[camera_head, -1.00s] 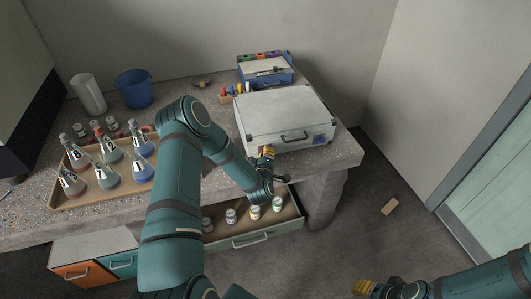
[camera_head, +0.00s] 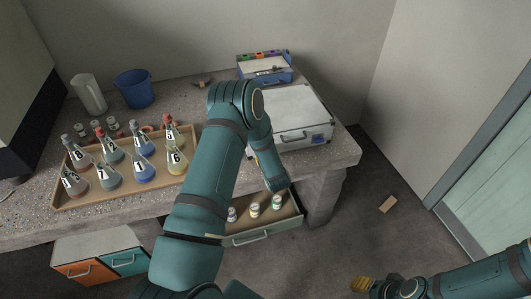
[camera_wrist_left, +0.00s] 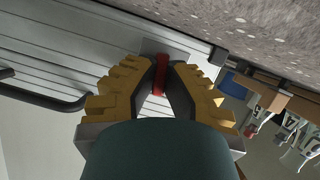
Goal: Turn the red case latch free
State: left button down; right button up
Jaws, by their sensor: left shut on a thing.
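The silver case (camera_head: 300,110) lies on the bench, its front side with the handle (camera_head: 293,135) facing me. In the left wrist view, the case's ribbed front (camera_wrist_left: 60,45) carries a small red latch (camera_wrist_left: 160,78) on a metal plate. My left gripper (camera_wrist_left: 162,85) is shut on the red latch, with its yellow-padded fingers on either side.
A tray (camera_head: 100,203) of numbered flasks stands left of my left arm. A blue toolbox (camera_head: 265,68) is behind the case. An open drawer (camera_head: 262,232) with small bottles sits below the bench front. The floor at right is mostly clear.

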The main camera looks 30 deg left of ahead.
pick_arm(q)
jog(key=shift+w+r+m+g+y, duration=0.1)
jog(key=shift+m+g+y, duration=0.35)
jog(key=shift+m, duration=0.25)
jog(key=c, duration=1.3)
grip_release()
jog(key=v, duration=1.2)
